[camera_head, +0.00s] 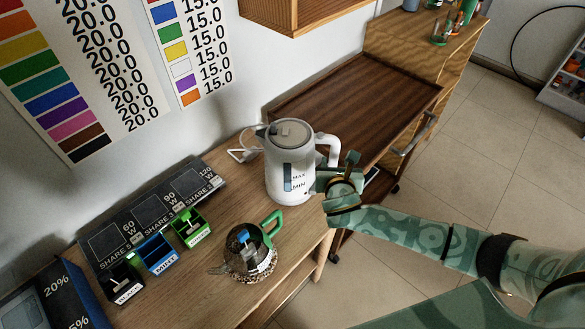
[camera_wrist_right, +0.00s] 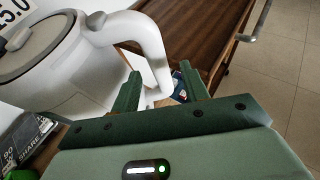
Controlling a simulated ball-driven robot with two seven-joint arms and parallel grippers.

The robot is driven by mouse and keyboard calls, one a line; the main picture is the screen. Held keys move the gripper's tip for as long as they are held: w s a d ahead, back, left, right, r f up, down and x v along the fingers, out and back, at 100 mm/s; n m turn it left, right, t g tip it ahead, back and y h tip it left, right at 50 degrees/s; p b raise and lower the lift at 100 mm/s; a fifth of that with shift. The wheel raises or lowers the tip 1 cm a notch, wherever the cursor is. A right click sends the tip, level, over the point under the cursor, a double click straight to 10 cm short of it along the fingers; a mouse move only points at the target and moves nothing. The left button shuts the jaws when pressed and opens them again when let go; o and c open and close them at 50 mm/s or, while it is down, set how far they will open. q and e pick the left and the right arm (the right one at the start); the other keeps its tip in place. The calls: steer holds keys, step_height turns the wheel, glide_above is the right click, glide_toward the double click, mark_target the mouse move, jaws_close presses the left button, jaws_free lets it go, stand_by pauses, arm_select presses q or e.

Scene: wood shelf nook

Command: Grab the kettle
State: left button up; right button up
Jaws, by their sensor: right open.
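The white kettle (camera_head: 290,168) stands upright on the wooden counter, with a grey lid and a MAX/MIN water window. Its white handle (camera_head: 328,143) points right, toward my right arm. My right gripper (camera_head: 337,172) is open at the kettle's right side, by the handle. In the right wrist view the kettle body (camera_wrist_right: 80,60) fills the left, and the lower handle (camera_wrist_right: 156,60) passes between the two spread green fingers (camera_wrist_right: 160,75). I cannot tell whether either finger touches it. My left gripper is not in view.
A small glass teapot (camera_head: 243,252) with a green handle stands in front of the kettle on the wooden counter (camera_head: 195,275). Several small labelled bins (camera_head: 158,255) line the left. A dark brown tabletop (camera_head: 345,100) lies behind, and tiled floor (camera_head: 480,165) to the right.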

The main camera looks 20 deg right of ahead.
mark_target(334, 157)
steer(key=b+x, duration=0.1)
steer(key=x, duration=0.4)
steer(key=shift+w+a+f+b, duration=0.1)
steer(key=shift+b, duration=0.25)
jaws_close()
stand_by(0.9)
